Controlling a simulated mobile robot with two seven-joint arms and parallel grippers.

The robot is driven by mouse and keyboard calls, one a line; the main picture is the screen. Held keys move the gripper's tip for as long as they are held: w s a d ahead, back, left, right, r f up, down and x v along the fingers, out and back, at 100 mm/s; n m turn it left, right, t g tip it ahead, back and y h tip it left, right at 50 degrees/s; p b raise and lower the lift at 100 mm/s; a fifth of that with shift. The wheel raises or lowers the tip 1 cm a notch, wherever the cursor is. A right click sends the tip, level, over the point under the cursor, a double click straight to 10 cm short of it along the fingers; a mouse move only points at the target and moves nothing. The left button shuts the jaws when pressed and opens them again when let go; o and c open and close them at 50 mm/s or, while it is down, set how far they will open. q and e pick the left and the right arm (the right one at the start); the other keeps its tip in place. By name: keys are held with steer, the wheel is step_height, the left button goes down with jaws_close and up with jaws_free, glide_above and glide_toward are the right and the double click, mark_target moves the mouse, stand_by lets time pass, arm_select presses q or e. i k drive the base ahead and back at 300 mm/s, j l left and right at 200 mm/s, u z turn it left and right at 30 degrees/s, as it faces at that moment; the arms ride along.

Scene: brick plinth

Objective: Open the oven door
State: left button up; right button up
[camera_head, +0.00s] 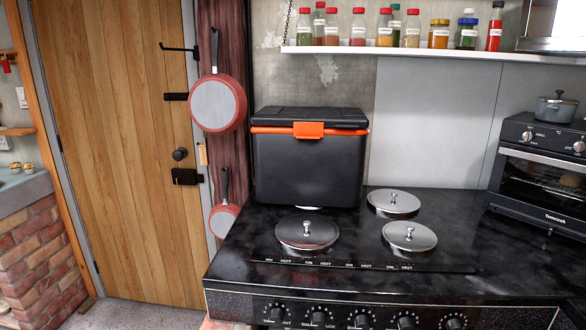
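A black countertop oven (515,133) stands on the right end of the black stove top and is cut off by the right edge of the view. Its glass door (535,182) faces forward and looks shut, with a pale bar handle (540,157) along its top. Two knobs sit above the door. A black stove (330,273) spans the bottom, with a row of knobs (362,319) on its front. The stove's lower front is out of view. Neither of my grippers is in view.
A black cooler box (309,165) with an orange latch stands at the back left of the stove. Metal lids (410,236) cover the burners. A grey pot (556,108) sits on the countertop oven. A shelf (430,53) holds several jars. The stove's right front is clear.

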mark_target(504, 149)
steer(key=z, duration=1.45)
